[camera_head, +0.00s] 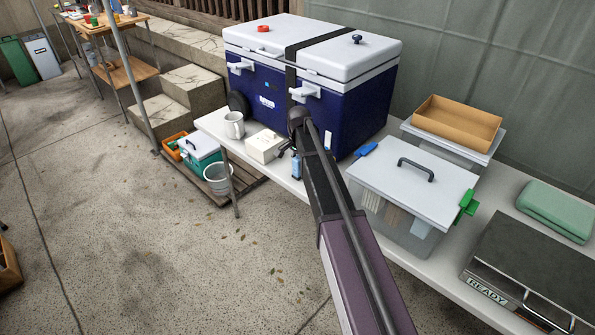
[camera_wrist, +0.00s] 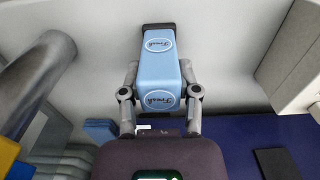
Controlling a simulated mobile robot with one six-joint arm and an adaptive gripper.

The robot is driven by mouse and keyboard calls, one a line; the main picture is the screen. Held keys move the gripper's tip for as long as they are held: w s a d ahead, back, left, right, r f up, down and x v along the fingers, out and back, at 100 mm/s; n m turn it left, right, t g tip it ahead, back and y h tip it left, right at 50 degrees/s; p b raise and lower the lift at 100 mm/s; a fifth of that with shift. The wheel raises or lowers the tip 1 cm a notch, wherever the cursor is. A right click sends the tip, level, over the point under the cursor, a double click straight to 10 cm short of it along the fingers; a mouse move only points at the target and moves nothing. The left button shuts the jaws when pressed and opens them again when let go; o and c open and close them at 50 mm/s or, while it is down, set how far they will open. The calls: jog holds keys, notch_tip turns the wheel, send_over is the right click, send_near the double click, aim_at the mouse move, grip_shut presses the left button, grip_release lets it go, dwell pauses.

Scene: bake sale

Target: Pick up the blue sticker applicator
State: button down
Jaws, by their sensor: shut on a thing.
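The blue sticker applicator (camera_wrist: 160,58) is a light blue block with a dark end and oval "Fresh" labels. In the wrist view, my gripper (camera_wrist: 160,75) has one finger on each side of it and is shut on it. In the head view, the applicator (camera_head: 296,168) shows small and light blue at the table's front edge, partly hidden by my arm. My gripper (camera_head: 284,148) is there in front of the cooler. I cannot tell whether the applicator touches the white table (camera_head: 209,123) or is just above it.
A large blue cooler (camera_head: 340,112) stands close behind my gripper. A white box (camera_head: 264,146) and a mug (camera_head: 234,125) are to its left. A bucket (camera_head: 218,181) stands below the table.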

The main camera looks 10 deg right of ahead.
jog(key=shift+r, duration=0.1)
notch_tip(320, 180, up, 3)
jog(key=p, duration=0.3)
jog(key=shift+r+p, duration=0.2)
jog(key=shift+p, duration=0.1)
jog(key=s+a+r+p, duration=0.1)
jog(key=s+a, duration=0.7)
jog(key=a, duration=0.5)
jog(key=shift+s+a+r, duration=0.2)
jog(key=shift+s, duration=0.15)
jog(key=c, duration=0.9)
grip_release()
jog(key=shift+c, duration=0.2)
grip_shut()
jog(key=shift+a, duration=0.1)
